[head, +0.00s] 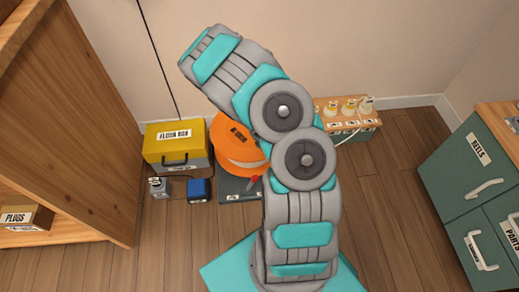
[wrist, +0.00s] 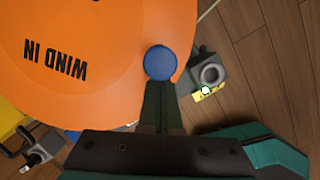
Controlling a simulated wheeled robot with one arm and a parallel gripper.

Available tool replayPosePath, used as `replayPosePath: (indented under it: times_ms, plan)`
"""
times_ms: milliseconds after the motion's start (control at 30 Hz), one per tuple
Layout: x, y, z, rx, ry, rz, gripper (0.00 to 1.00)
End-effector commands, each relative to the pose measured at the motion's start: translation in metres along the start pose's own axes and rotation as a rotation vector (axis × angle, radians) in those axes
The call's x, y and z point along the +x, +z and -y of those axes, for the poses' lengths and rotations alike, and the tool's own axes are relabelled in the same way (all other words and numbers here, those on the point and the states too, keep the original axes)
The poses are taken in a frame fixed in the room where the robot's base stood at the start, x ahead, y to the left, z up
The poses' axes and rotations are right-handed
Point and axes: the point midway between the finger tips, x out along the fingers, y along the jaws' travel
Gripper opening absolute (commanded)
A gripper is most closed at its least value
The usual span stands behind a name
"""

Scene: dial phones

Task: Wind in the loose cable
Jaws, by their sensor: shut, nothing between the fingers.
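An orange reel disc (head: 243,158) stands low near the back wall, partly hidden by my arm in the head view. In the wrist view the disc (wrist: 110,35) fills the upper left and bears upside-down "WIND IN" lettering. A round blue knob (wrist: 159,62) sits near its lower right edge. My gripper (wrist: 161,88) is shut and empty, its dark fingertips right at the knob's lower side in the picture; I cannot tell whether they touch. My gripper is not discernible in the head view. Which cable is the loose one is unclear.
A yellow floor box (head: 178,142), a blue box (head: 199,190) and a small grey device (head: 158,188) stand left of the disc. A wooden rack (head: 345,113) is behind right. Green drawers (head: 470,170) and a wooden shelf (head: 75,110) flank the open floor.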

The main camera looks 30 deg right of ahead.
Motion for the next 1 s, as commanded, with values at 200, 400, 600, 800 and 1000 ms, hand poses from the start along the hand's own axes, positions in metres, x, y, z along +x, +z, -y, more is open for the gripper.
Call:
replayPosePath:
  times_ms: [200,400,600,800,1000]
  plan:
    - [0.003,0.014,0.006,-0.086,0.023,0.000,0.00]
    - [0.005,0.023,0.008,-0.084,0.024,0.001,0.00]
    - [0.007,0.028,0.010,-0.084,0.022,0.001,0.00]
    - [0.007,0.028,0.011,-0.084,0.022,0.001,0.00]
    - [0.007,0.028,0.011,-0.083,0.022,0.001,0.00]
